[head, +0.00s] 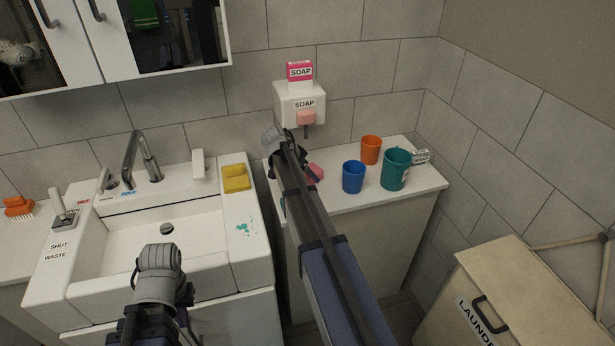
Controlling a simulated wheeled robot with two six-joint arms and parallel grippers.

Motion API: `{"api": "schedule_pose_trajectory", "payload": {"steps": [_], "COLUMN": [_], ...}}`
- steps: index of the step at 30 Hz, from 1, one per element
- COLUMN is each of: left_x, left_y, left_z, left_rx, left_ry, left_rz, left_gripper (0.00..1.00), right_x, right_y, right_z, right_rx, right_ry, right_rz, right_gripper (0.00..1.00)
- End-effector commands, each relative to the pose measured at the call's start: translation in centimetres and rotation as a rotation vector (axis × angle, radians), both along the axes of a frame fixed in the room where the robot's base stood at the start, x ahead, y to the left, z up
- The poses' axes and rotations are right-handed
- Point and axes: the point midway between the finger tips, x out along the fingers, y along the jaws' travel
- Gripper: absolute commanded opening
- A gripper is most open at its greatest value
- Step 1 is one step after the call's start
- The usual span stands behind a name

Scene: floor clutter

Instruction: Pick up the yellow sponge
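The yellow sponge (235,178) lies on the right ledge of the white sink, near its back. Nothing touches it from above. My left gripper (158,262) is low in the picture, in front of the sink basin and below and left of the sponge. Its fingers cannot be made out. My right arm reaches up from the bottom middle, and its end (274,138) is by the wall, above and right of the sponge. Its fingers are too small and dark to read. Neither gripper touches the sponge.
The sink (90,250) has a tap (145,158). A pink item (315,172), a blue cup (353,177), an orange cup (371,150) and a teal cup (395,169) stand on the right counter. A soap dispenser (298,98) hangs above. A laundry box (520,275) stands lower right.

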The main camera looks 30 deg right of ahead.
Motion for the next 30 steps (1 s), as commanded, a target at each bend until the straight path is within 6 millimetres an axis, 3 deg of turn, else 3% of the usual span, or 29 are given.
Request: {"api": "schedule_pose_trajectory", "payload": {"steps": [1, 10, 20, 24, 30], "left_x": [0.0, 0.0, 0.0, 0.0, 0.0], "left_y": [0.0, 0.0, 0.0, 0.0, 0.0], "left_z": [0.0, 0.0, 0.3, 1.3, 3.9], "left_rx": [0.0, 0.0, 0.0, 0.0, 0.0], "left_ry": [0.0, 0.0, 0.0, 0.0, 0.0], "left_rz": [0.0, 0.0, 0.0, 0.0, 0.0], "left_gripper": [0.0, 0.0, 0.0, 0.0, 0.0], "right_x": [0.0, 0.0, -0.2, -1.1, -0.8], "right_y": [0.0, 0.0, 0.1, 0.3, 0.2], "right_z": [0.0, 0.0, 0.3, 1.3, 3.9], "right_rx": [0.0, 0.0, 0.0, 0.0, 0.0], "right_ry": [0.0, 0.0, 0.0, 0.0, 0.0], "right_rz": [0.0, 0.0, 0.0, 0.0, 0.0], "right_gripper": [0.58, 0.25, 0.24, 0.24, 0.24]}}
